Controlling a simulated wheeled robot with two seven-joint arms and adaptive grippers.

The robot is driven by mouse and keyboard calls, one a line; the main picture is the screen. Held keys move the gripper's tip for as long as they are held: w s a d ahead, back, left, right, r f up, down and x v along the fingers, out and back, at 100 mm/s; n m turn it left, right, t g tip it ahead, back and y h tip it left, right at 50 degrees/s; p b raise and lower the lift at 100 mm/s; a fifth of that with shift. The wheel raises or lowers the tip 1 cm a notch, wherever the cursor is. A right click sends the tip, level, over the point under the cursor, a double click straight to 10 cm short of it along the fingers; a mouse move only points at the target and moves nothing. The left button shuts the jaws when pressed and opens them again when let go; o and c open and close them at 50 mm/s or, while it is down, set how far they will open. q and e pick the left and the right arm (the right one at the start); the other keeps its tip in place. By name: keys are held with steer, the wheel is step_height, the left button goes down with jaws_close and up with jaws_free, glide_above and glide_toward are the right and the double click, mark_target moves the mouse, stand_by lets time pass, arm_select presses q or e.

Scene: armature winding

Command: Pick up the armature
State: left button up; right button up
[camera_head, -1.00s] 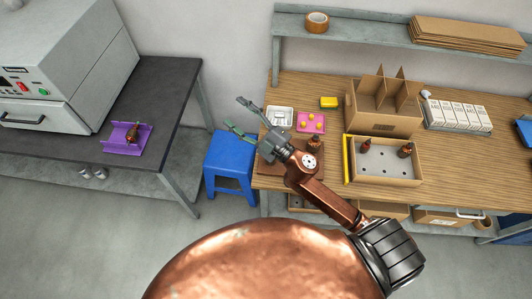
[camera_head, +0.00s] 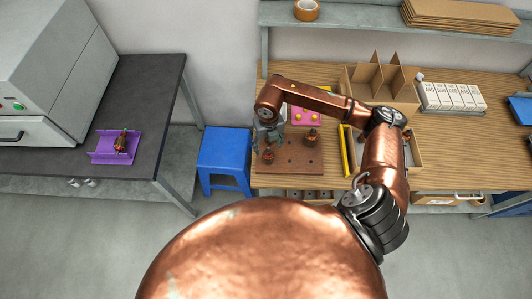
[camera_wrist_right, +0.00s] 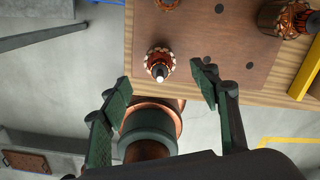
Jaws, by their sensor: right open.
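A brown board (camera_head: 292,163) with holes lies at the left front of the wooden bench. A copper-wound armature (camera_head: 268,155) stands at the board's left side, and another armature (camera_head: 311,138) stands farther right. My right gripper (camera_head: 268,137) is over the board's left edge, just behind the first armature in the picture. In the right wrist view one armature (camera_wrist_right: 160,63) shows between the spread fingers of this gripper (camera_wrist_right: 163,84), apart from both. A larger-looking armature (camera_wrist_right: 290,18) is at the upper right, and part of another shows at the top edge. My left gripper is out of view.
A purple cradle (camera_head: 101,155) holding an armature sits on the dark table. A blue stool (camera_head: 224,152) stands between the tables. Right of the board are a yellow bar (camera_head: 345,150) and a cardboard tray (camera_head: 416,150). A pink tray (camera_head: 306,121) lies behind the board, partly hidden by my arm.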

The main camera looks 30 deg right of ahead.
mark_target(268, 155)
steer(key=shift+w+f, duration=0.2)
steer(key=shift+f, duration=0.9)
steer(key=shift+s+f, duration=0.4)
steer(key=shift+f, duration=0.05)
steer(key=f, duration=0.2)
steer(key=f+p, duration=0.1)
steer(key=shift+w+a+f, duration=0.1)
steer(key=shift+w+f, duration=0.15)
steer(key=shift+f, duration=0.15)
steer(key=shift+s+f, duration=0.15)
steer(key=shift+f, duration=0.1)
steer(key=shift+c, duration=0.5)
jaws_close()
